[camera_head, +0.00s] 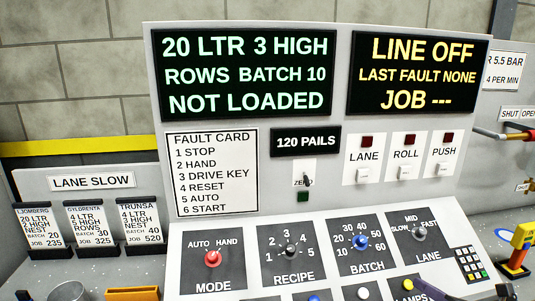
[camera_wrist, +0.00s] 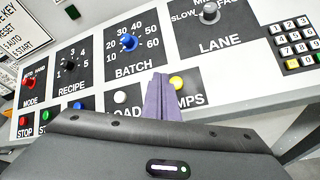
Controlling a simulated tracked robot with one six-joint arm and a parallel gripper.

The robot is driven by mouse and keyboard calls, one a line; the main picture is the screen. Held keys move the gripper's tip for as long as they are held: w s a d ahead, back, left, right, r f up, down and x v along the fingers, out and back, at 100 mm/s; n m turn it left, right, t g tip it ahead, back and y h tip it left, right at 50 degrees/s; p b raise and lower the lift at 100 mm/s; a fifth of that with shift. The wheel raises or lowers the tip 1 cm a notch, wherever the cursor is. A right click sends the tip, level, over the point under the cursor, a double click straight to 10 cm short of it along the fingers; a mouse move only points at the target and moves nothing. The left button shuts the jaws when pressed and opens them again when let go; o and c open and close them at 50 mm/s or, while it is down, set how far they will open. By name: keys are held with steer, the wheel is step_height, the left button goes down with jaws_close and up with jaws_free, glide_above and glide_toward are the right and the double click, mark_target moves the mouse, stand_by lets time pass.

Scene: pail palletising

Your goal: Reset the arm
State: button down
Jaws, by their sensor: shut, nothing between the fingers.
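My gripper (camera_wrist: 161,97) shows in the wrist view as two purple fingers pressed together, with nothing between them. The fingertips appear in front of the sloped control panel (camera_wrist: 220,70), between the white button (camera_wrist: 120,97) and the yellow button (camera_wrist: 177,82). I cannot tell whether they touch the panel. The fingers cover part of the lettering there. The panel carries a red mode knob (camera_head: 212,258), a black recipe knob (camera_head: 291,250), a blue batch knob (camera_head: 361,242) and a grey lane knob (camera_head: 419,234).
Above the panel, a green display (camera_head: 247,75) reads NOT LOADED and a yellow display (camera_head: 419,75) reads LINE OFF. A keypad (camera_head: 470,263) is at the panel's right. Job cards (camera_head: 92,228) stand at left.

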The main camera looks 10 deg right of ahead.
steer(key=s+a+f+n+g+y, duration=0.15)
steer(key=s+a+n+g, duration=0.35)
steer(key=a+n, duration=0.55)
steer(key=s+a+f+n+g+y, duration=0.15)
steer(key=s+a+n+g, duration=0.45)
steer(key=n, duration=0.7)
steer(key=s+a+r+n+t+h, duration=0.2)
steer(key=a+r+n+h, duration=0.3)
steer(key=a+r+n, duration=0.6)
steer(key=a+n, duration=0.2)
steer(key=n, duration=0.3)
steer(key=shift+s+a, duration=0.3)
steer(key=shift+a, duration=0.05)
steer(key=c, duration=2.5)
jaws_free()
steer(key=shift+n, duration=0.25)
steer(key=shift+c, duration=0.2)
